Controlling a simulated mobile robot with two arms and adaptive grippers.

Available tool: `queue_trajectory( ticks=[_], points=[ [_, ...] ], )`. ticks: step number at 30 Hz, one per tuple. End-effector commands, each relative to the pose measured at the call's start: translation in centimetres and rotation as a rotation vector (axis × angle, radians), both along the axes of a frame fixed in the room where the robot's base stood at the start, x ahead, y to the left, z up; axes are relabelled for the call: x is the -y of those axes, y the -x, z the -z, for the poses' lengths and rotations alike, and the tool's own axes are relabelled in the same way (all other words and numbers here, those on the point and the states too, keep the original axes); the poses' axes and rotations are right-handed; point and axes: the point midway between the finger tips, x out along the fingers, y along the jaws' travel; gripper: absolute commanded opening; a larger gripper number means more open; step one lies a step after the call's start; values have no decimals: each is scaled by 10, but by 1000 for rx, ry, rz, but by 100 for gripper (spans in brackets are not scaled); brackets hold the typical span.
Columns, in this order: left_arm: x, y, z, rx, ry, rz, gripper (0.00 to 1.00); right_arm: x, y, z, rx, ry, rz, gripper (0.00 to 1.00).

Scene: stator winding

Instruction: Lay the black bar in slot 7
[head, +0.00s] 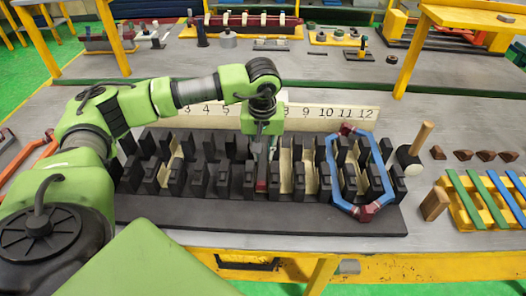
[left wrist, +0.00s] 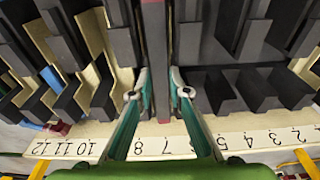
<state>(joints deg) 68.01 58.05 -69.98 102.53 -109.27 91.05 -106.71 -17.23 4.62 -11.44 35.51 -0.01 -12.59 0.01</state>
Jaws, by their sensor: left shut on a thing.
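The black bar (head: 262,168) is a long dark strip with a red end, below my left gripper (head: 265,145) in the head view. In the left wrist view the bar (left wrist: 156,60) runs lengthwise between the green-sided fingers of my left gripper (left wrist: 161,88), which is shut on it. The bar lines up with the number 7 on the white number strip (left wrist: 165,145). The black slotted stator block (head: 150,208) lies beneath. Whether the bar is down in the slot or just above it I cannot tell. My right gripper is out of view.
Cream liners (head: 298,170) stand in several slots. A blue hexagonal coil with red corners (head: 333,170) sits around the right-hand slots. A mallet (head: 420,140), small brown wedges (head: 462,155) and a yellow rack with coloured strips (head: 480,205) lie to the right.

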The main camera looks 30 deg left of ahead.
Motion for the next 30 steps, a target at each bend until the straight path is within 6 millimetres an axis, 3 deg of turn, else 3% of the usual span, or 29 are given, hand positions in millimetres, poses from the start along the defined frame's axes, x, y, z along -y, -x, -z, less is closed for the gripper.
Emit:
queue_trajectory(
  ticks=[30],
  points=[
    [0,0,28,1,0,0,0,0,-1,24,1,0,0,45]
  ],
)
